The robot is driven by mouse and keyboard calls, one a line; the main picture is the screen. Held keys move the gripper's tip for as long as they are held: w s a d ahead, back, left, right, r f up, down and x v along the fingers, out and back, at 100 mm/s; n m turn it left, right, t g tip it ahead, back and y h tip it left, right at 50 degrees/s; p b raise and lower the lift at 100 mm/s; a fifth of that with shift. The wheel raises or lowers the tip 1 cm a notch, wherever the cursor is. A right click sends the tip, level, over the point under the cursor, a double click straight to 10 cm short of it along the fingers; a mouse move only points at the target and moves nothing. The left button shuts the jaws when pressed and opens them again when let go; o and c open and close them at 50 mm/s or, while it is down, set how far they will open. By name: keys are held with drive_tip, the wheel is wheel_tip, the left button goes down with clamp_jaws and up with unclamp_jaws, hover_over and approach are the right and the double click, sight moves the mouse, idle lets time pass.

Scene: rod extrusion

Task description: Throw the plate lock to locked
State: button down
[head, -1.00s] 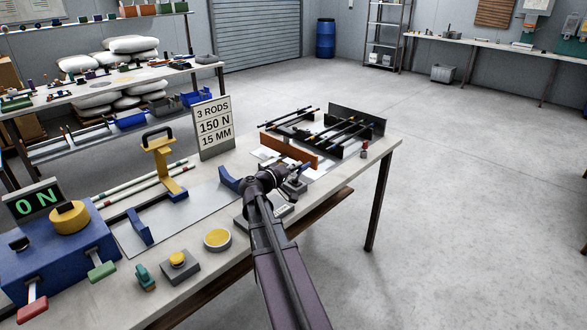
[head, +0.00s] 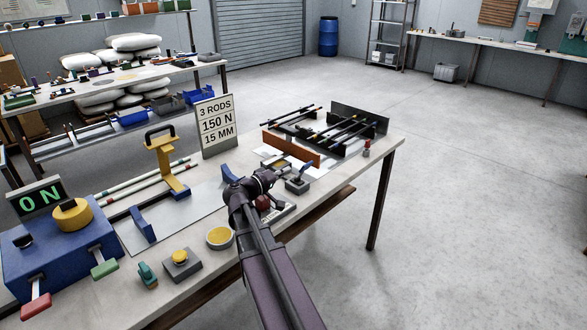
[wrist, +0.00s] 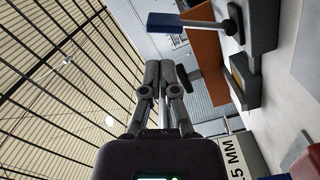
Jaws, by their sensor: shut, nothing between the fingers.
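My gripper (head: 262,180) is shut and empty, above the right part of the workbench. In the wrist view its two fingertips (wrist: 161,72) are together with nothing between them. A small grey block (head: 298,186) with an upright lever stands just right of my gripper. In the wrist view the lever has a blue handle (wrist: 178,22), up and right of the fingertips and apart from them. This may be the plate lock; I can read no marking on it. A red knob (head: 263,202) shows beside my wrist, partly hidden.
An orange board (head: 291,150) and a black rack of rods (head: 340,133) stand behind the lever. The sign (head: 216,127) stands at the back left. A yellow-topped disc (head: 220,237) and a yellow button box (head: 181,263) lie at the front. The floor on the right is clear.

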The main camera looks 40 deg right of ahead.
drive_tip(key=shift+a, duration=1.85)
